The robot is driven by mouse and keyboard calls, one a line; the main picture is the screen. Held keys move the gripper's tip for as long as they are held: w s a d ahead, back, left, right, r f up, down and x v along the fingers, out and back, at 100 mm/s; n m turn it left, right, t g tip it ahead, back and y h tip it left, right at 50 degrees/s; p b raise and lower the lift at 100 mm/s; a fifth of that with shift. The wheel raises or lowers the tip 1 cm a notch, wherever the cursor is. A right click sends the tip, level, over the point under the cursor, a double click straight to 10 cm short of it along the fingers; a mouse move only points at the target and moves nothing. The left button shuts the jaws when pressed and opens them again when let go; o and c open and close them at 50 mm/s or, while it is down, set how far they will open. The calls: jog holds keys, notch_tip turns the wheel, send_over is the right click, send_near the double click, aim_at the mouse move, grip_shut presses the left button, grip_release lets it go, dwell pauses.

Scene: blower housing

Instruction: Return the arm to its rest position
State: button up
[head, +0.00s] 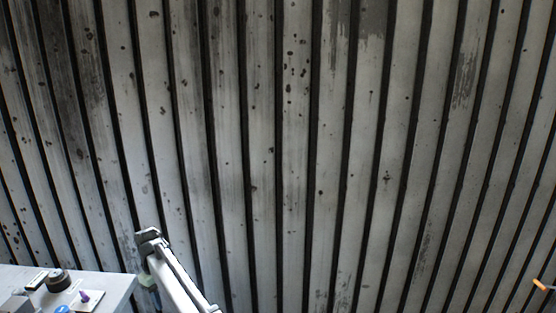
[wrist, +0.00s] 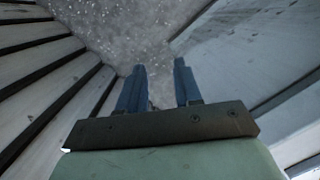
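My gripper (wrist: 160,78) shows in the wrist view as two blue fingers standing apart on a dark mounting bar. Nothing is between them except a view of grey speckled floor (wrist: 115,25) beyond. The fingers touch nothing that I can see. In the head view my light grey arm (head: 180,285) rises from the bottom edge to a bent joint, beside the right end of a table. I cannot make out the fingers in the head view.
A pale table (head: 118,284) fills the bottom left corner of the head view. It carries a dark round knob-like part (head: 58,280), a small purple-topped part (head: 85,296) and a blue part (head: 62,309). A stained slatted wall (head: 260,150) fills the background. An orange piece (head: 543,286) shows at the right edge.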

jog(key=s+d+f+m+g, duration=0.1)
jog(key=s+d+f+m, duration=0.25)
jog(key=d+f, duration=1.15)
jog(key=s+d+f+m+g, duration=0.15)
jog(key=s+d+f, duration=0.35)
jog(key=d+f, duration=1)
jog(key=s+d+f+m, duration=0.1)
jog(key=s+d+f, duration=0.1)
jog(key=s+d, duration=0.3)
jog(key=s+d+f+m+g, duration=0.1)
jog(key=s+d+f, duration=0.2)
jog(key=s+d, duration=0.25)
jog(key=s+d+f+m, duration=0.1)
jog(key=s+d+f, duration=0.1)
jog(key=s+d, duration=0.3)
jog(key=s+d+f+m+g, duration=0.1)
jog(key=s+d, duration=0.3)
jog(key=s, duration=0.4)
jog(key=s+d+f+m+y, duration=0.1)
jog(key=s+d, duration=0.3)
jog(key=s, duration=0.4)
jog(key=shift+s+f+m+g, duration=0.35)
jog(key=shift+s+m, duration=0.05)
jog(key=shift+m, duration=0.4)
